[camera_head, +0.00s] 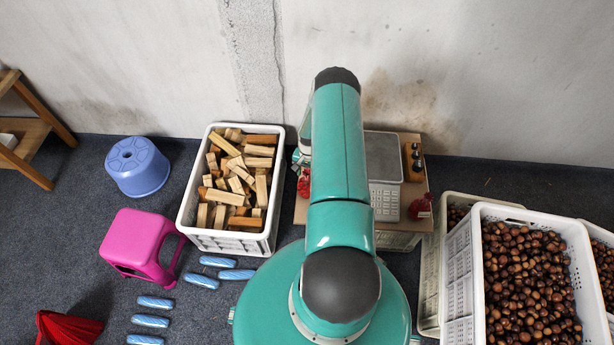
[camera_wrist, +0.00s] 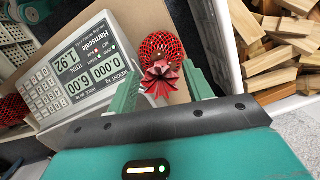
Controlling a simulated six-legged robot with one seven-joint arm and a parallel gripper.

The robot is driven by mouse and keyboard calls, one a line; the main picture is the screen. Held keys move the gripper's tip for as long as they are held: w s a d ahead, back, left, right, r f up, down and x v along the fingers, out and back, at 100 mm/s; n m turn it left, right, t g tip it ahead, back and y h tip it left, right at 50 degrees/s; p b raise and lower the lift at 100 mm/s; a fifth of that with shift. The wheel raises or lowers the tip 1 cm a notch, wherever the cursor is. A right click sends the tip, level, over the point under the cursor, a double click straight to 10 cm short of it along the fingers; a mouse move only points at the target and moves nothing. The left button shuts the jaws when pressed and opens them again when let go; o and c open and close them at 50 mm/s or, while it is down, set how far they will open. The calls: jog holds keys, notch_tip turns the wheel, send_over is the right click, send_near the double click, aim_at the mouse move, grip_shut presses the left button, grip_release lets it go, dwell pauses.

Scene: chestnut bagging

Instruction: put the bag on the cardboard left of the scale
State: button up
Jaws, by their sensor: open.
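A red mesh bag (camera_wrist: 163,48) lies on the cardboard (camera_wrist: 137,22) beside the scale (camera_wrist: 72,72) in the wrist view. Its gathered, flared end points toward my gripper (camera_wrist: 160,88). My gripper is open, with a green finger on either side of the bag's gathered end; I cannot tell whether they touch it. In the head view the bag (camera_head: 304,183) shows on the cardboard (camera_head: 300,212), left of the scale (camera_head: 385,160). My arm hides part of the scale and cardboard there. The scale's display is lit.
A white crate of wood blocks (camera_head: 198,237) stands left of the cardboard. Another red bag (camera_head: 421,208) lies right of the scale, by dark weights (camera_head: 413,158). Crates of chestnuts (camera_head: 462,270) stand at the right. A pink stool (camera_head: 140,240) and blue stool (camera_head: 137,167) stand left.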

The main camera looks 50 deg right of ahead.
jog(key=r, duration=0.6)
jog(key=d+r, duration=0.1)
jog(key=r, duration=0.2)
jog(key=shift+w+r, duration=0.2)
jog(key=shift+r, duration=0.1)
